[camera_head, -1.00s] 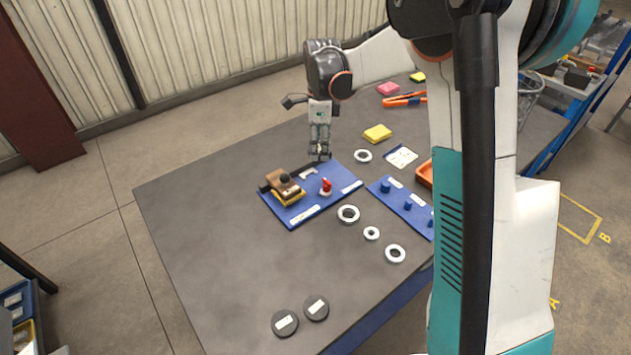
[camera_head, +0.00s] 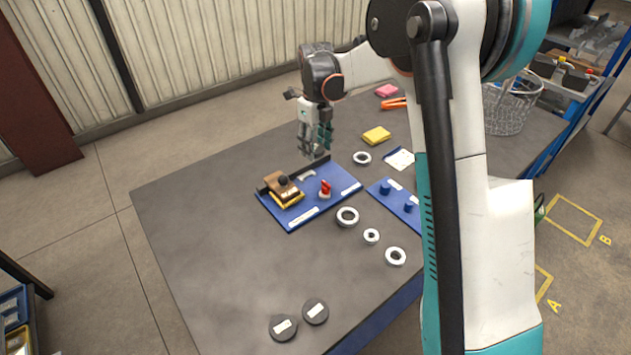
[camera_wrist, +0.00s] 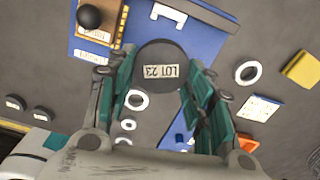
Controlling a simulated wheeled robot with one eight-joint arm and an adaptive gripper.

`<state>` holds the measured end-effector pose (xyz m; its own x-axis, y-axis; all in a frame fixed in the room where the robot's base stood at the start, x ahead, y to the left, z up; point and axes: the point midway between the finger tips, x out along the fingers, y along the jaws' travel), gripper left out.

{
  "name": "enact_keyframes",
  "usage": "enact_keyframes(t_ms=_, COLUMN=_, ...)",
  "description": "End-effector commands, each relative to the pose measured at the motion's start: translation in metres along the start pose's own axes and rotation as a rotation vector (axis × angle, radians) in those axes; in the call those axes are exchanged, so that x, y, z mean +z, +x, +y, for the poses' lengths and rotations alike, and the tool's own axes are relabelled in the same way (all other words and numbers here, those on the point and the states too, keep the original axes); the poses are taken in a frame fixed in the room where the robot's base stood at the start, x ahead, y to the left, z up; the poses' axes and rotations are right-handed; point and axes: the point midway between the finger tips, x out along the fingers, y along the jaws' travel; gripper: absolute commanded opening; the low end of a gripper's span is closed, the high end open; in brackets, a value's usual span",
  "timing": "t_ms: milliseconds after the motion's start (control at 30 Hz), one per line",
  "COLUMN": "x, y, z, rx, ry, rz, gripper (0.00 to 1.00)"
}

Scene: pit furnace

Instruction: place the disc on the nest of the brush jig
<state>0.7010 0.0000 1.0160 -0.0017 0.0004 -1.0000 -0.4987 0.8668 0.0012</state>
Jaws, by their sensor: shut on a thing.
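My gripper (camera_wrist: 158,72) is shut on a dark round disc (camera_wrist: 160,55) labelled LOT 23, with green fingers on both sides of it. In the head view my gripper (camera_head: 314,152) hangs over the back edge of the blue jig board (camera_head: 335,193); the held disc is hard to make out there. The board carries a brown block (camera_head: 277,185) with a black knob on a yellow piece, a red clamp-like part (camera_head: 326,187) and a small white bracket (camera_head: 307,175). The wrist view shows the board (camera_wrist: 203,38) beyond the disc. I cannot tell which part is the nest.
Two labelled dark discs (camera_head: 316,311) lie at the table's front. White rings (camera_head: 347,217) lie right of the jig, beside a blue peg board (camera_head: 398,200). A yellow block (camera_head: 376,136) and a white card (camera_head: 399,159) lie behind. The table's left part is clear.

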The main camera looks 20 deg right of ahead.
Motion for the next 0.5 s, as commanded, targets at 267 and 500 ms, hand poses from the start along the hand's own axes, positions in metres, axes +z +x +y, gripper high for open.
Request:
enact_keyframes(t_ms=267, x=0.000, y=0.066, z=0.000, rx=0.000, ry=-0.001, rz=0.000, gripper=0.12)
enact_keyframes(t_ms=500, x=0.000, y=0.085, z=0.000, rx=0.000, ry=-0.001, rz=0.000, gripper=0.12)
